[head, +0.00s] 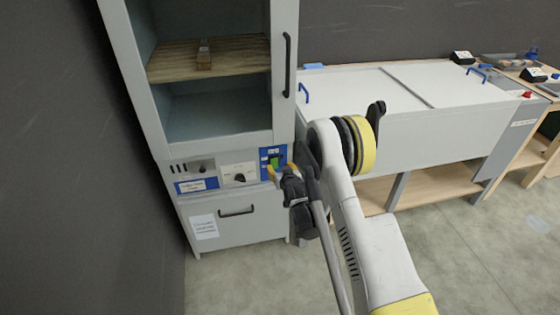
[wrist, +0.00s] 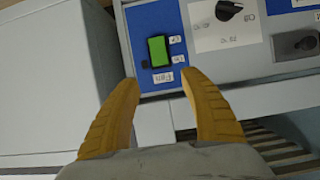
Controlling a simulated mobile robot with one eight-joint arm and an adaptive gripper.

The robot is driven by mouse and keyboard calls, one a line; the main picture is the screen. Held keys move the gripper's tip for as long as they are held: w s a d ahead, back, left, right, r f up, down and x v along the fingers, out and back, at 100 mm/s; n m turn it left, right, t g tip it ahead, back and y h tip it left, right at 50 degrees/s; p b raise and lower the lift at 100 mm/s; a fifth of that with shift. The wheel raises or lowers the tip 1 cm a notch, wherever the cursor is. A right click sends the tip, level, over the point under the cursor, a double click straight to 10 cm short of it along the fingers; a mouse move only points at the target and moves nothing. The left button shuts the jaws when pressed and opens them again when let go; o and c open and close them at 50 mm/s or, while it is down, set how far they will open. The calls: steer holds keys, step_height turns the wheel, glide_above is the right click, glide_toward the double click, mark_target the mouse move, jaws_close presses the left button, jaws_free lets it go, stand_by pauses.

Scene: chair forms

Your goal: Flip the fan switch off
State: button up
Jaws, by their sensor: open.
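The fan switch is a green rocker on a blue plate, with a white label that appears to read "Fan". In the wrist view the green switch (wrist: 158,51) lies ahead of and between my two yellow fingertips, slightly above them in the picture. In the head view the switch (head: 274,162) is at the right end of the cabinet's control panel. My gripper (wrist: 160,82) is open and empty, its fingers spread to either side below the switch. In the head view my gripper (head: 278,172) is close to the switch and partly covers the area below it. I cannot tell whether a fingertip touches the panel.
The panel also has a black knob on a white plate (head: 238,174) left of the switch. A tall cabinet (head: 221,137) with a dark door handle (head: 287,65) stands above the panel, and a drawer (head: 237,228) is below. A white-lidded chest (head: 345,95) stands right of it.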

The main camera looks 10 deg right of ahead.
mark_target(275, 160)
steer(key=b+x, duration=0.1)
steer(key=x, duration=0.2)
steer(key=b+x, duration=0.1)
steer(key=x, duration=0.2)
steer(key=b+x, duration=0.1)
steer(key=x, duration=0.3)
steer(key=shift+f+b, duration=0.3)
steer(key=shift+b, duration=0.05)
steer(key=shift+w, duration=0.4)
jaws_close()
